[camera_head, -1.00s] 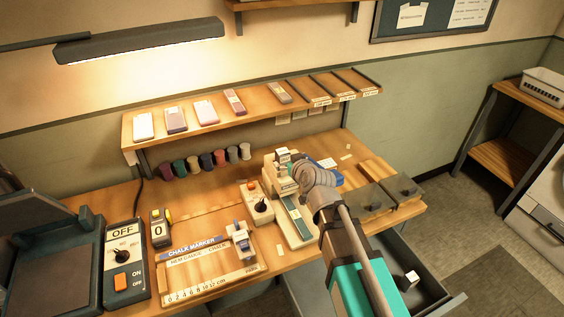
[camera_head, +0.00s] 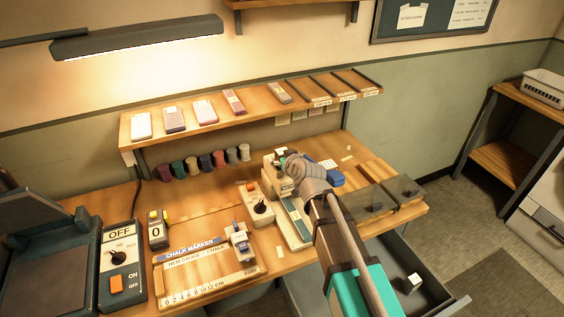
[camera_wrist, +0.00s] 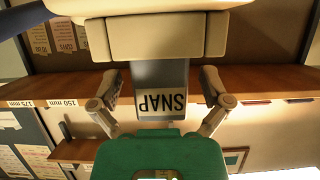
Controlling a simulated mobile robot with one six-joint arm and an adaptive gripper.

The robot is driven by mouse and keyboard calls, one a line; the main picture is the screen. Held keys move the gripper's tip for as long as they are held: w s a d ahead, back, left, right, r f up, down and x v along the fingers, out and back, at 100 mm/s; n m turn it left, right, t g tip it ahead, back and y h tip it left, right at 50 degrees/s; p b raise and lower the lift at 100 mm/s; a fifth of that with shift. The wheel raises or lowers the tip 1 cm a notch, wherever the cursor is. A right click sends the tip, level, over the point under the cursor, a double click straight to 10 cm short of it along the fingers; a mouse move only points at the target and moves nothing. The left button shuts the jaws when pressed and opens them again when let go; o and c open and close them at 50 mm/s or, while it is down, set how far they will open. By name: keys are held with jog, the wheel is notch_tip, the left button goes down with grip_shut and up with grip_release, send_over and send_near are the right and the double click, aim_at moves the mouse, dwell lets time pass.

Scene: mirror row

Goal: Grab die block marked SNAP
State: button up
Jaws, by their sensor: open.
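The die block (camera_wrist: 160,78) is grey with a white label reading SNAP, upside down in the wrist view. My gripper (camera_wrist: 160,90) is open, with one finger on each side of the block and a gap visible on both sides. In the head view my gripper (camera_head: 294,168) is at the beige machine (camera_head: 292,222) on the workbench. My own arm hides most of it there, and the SNAP block cannot be made out.
A control box with a black knob (camera_head: 260,207) stands left of the machine. A wall shelf (camera_head: 250,113) with several bars runs behind.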

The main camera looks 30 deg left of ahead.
jog(key=shift+c, duration=0.3)
grip_shut()
dwell(0.5)
